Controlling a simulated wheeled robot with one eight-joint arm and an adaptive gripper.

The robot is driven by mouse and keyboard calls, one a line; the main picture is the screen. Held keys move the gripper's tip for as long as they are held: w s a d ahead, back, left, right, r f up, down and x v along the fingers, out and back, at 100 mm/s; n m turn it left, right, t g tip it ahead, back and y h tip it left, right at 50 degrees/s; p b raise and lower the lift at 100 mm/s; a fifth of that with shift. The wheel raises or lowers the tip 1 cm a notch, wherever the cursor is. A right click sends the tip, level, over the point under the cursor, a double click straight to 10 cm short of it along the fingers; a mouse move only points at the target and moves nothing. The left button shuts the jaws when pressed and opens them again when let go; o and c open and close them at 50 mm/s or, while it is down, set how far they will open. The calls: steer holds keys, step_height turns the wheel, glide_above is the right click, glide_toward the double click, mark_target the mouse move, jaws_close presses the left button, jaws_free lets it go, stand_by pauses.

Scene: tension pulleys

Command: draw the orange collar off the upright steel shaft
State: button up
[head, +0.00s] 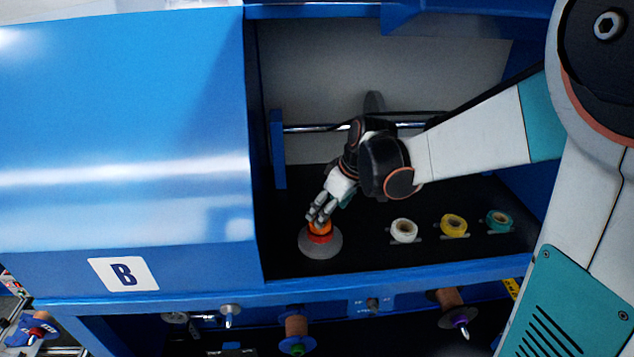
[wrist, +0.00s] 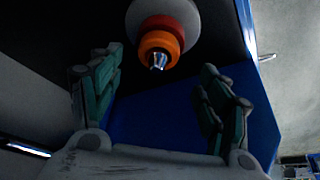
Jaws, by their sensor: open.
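The orange collar (wrist: 159,44) sits around the steel shaft (wrist: 157,62), whose tip shows past it in the wrist view. A red ring (wrist: 163,25) and a wide grey disc (wrist: 190,12) lie behind the collar on the same shaft. In the head view the collar (head: 320,227) shows just below my gripper (head: 320,211), above the grey base disc (head: 320,246). My gripper (wrist: 158,100) is open in the wrist view, with one finger on each side and nothing between them. The collar appears beyond the fingertips, near the gap's middle. The fingers partly hide the collar in the head view.
White (head: 404,230), yellow (head: 453,225) and teal (head: 498,220) rings sit in a row to the right on the black floor. A blue wall (head: 180,150) stands at left, with a blue front edge (head: 400,285). A steel rod (head: 310,128) crosses behind my gripper.

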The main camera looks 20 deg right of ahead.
mark_target(326, 228)
steer(key=shift+b+x, duration=0.8)
steer(key=shift+x, duration=1.8)
steer(key=shift+s, duration=0.15)
steer(key=c, duration=1.1)
